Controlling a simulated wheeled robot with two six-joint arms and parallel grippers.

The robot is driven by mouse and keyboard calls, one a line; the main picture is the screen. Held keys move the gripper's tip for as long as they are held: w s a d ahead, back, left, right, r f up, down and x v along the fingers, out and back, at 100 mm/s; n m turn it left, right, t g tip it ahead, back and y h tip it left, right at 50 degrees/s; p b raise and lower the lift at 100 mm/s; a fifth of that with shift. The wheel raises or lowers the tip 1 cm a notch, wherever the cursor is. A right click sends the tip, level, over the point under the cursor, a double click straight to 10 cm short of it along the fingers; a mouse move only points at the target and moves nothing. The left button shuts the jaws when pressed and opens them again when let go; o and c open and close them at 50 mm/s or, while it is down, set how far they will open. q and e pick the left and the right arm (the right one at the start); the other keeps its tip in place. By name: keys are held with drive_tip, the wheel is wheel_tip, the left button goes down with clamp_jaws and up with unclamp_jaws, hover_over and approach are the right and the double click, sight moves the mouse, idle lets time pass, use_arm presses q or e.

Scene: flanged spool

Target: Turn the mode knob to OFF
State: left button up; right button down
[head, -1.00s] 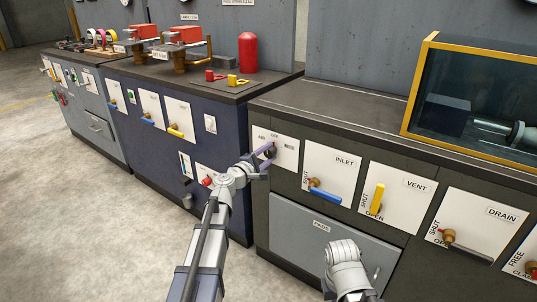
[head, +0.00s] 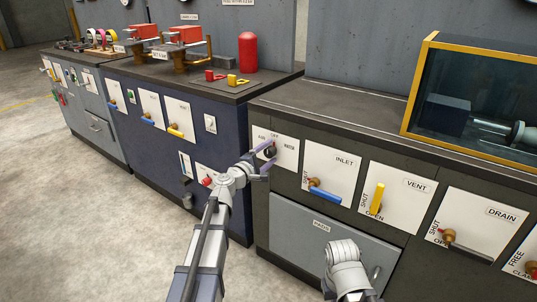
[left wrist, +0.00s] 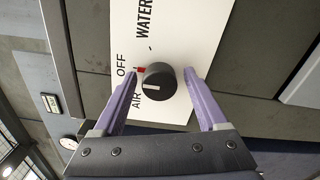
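The mode knob (head: 270,151) is a round black knob on a white plate (head: 288,158) marked AIR, OFF and WATER. In the left wrist view the knob (left wrist: 160,80) shows a white pointer line on the AIR side of the red mark beside OFF. My left gripper (head: 266,158) is at the knob. In the left wrist view its purple fingers (left wrist: 162,88) are open, one on each side of the knob, with visible gaps and no clear contact. My right arm shows at the lower middle of the head view; its fingers cannot be made out.
The INLET plate with a blue lever (head: 324,195) and the VENT plate with a yellow lever (head: 377,198) are right of the knob. A grey drawer or door front (head: 310,235) is below. A yellow-framed glass tank (head: 470,100) stands on the counter. Floor to the left is clear.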

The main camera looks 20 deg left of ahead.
use_arm(q)
drive_tip(key=shift+s, duration=0.1)
drive_tip(key=v, duration=0.7)
drive_tip(key=shift+s+a, duration=0.15)
drive_tip(key=shift+s, duration=0.1)
